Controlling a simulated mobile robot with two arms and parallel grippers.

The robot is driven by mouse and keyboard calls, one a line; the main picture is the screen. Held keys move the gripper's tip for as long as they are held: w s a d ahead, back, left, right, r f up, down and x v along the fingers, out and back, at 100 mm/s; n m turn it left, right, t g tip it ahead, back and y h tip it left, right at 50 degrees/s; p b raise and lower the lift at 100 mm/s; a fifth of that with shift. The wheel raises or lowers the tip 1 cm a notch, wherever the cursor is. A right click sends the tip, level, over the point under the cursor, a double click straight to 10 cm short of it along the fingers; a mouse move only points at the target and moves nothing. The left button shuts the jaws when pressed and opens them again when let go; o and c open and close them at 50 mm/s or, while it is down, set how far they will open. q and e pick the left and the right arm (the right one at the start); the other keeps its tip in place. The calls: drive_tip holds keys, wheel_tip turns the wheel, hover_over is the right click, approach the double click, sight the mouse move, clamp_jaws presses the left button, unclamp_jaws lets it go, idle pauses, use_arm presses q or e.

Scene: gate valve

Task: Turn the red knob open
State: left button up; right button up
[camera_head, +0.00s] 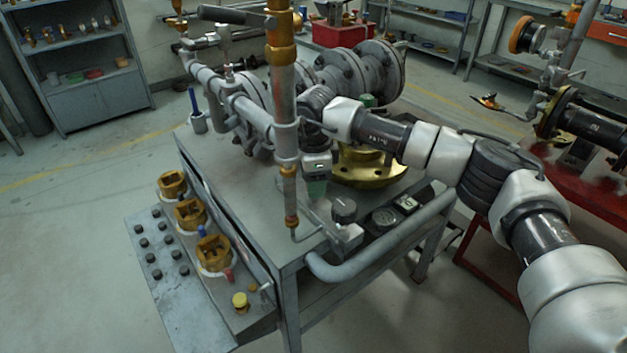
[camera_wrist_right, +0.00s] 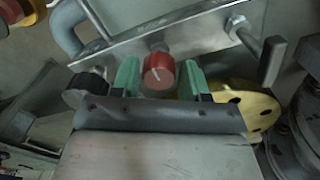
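The red knob (camera_wrist_right: 158,74) shows in the right wrist view, with a pale mark line on its face. It sits on a shaft below a grey metal bar. My right gripper (camera_wrist_right: 159,63) is open, with one green fingertip on each side of the knob. The gaps to the knob look narrow; I cannot tell whether either finger touches it. In the head view, my right gripper (camera_head: 316,188) points down over the workbench beside the upright pipe, and the knob is hidden there. My left gripper is not in view.
An upright pipe (camera_head: 284,100) with copper parts stands close left of my right gripper. A brass flange (camera_head: 372,170) lies behind it. A black knob (camera_head: 344,208) and gauges (camera_head: 384,218) sit on the bench (camera_head: 250,195) to the right. A grey handrail (camera_head: 385,245) edges the bench.

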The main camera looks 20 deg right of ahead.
drive_tip(key=shift+o, duration=1.2)
drive_tip(key=shift+f, duration=0.1)
